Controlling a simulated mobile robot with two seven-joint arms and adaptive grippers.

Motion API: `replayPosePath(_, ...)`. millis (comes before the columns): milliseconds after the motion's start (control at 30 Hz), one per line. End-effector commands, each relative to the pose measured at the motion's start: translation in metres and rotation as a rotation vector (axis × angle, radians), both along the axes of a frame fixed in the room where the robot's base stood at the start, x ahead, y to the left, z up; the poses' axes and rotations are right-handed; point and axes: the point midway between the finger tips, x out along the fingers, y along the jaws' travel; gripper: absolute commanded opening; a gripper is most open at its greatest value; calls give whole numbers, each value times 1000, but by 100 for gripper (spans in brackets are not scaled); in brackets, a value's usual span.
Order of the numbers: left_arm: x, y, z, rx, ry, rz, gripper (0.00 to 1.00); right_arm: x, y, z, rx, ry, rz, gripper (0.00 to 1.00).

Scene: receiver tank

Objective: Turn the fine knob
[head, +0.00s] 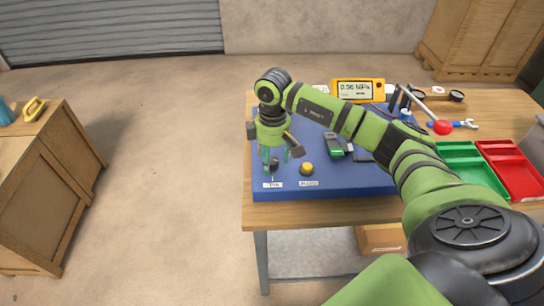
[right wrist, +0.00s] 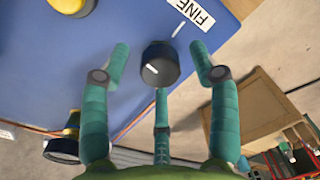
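The fine knob (right wrist: 160,64) is a round black knob with a white pointer line, next to a white FINE label (right wrist: 191,12) on the blue panel (right wrist: 60,60). In the head view the dark knob (head: 273,164) is at the panel's front left, partly hidden by my right gripper (head: 280,155). My right gripper (right wrist: 160,50) is open. In the wrist view its teal fingers stand on either side of the knob, with gaps, and a third finger is below it. Contact is not visible. My left gripper is not in view.
A yellow knob (head: 306,169) sits just right of the fine knob. A yellow-framed display (head: 358,90) appears to read 0.36 MPa. A green tray (head: 470,160) and a red tray (head: 510,160) are on the table's right. Open floor lies left of the table.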

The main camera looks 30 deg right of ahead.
Motion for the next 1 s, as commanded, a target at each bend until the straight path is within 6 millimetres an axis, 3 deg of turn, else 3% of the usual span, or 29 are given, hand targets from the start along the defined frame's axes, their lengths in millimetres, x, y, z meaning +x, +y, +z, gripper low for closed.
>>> replayPosePath(267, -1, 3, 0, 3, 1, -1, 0, 1, 0, 8, 0, -2, 0, 61)
replayPosePath(700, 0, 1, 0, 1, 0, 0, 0, 2, -2, 70, 1, -2, 1, 61)
replayPosePath(1000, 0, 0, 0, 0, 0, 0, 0, 1, -2, 75, 0, 0, 0, 61)
